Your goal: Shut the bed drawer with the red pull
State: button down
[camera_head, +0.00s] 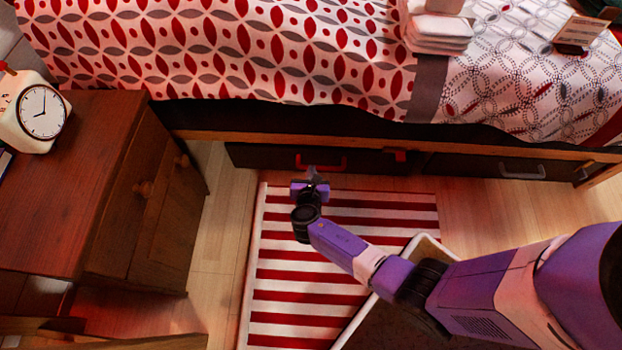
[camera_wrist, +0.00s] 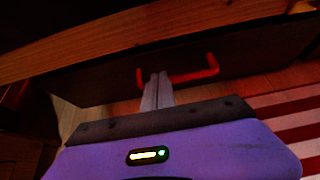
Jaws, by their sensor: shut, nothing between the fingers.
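The bed drawer (camera_head: 258,158) has a dark front below the bed's wooden rail, with a red bar pull (camera_head: 330,165). In the wrist view the dark drawer front (camera_wrist: 105,82) fills the middle, and its red pull (camera_wrist: 205,72) shows behind my fingertips. I cannot tell how far the drawer stands out. My gripper (camera_head: 312,174) is shut and empty, in front of the drawer near the left end of the pull. Its two fingers (camera_wrist: 155,80) lie together and point at the front. Whether they touch it is not clear.
A second dark drawer with a grey pull (camera_head: 522,172) is to the right. A small red piece (camera_head: 400,156) sits between them. A wooden nightstand (camera_head: 125,190) with a clock (camera_head: 38,115) stands at left. A striped rug (camera_head: 290,275) and an open-topped bin (camera_head: 425,245) lie below my arm.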

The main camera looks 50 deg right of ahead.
aim_at(313, 151)
jog(key=x, duration=0.2)
jog(key=b+x, duration=0.1)
jog(key=r+b+x, duration=0.1)
jog(key=x, duration=0.1)
jog(key=shift+w+d+f, duration=0.15)
jog(key=shift+w+d, duration=0.15)
jog(key=shift+d, duration=0.15)
jog(key=shift+w+d, duration=0.4)
jog(key=shift+d, duration=0.15)
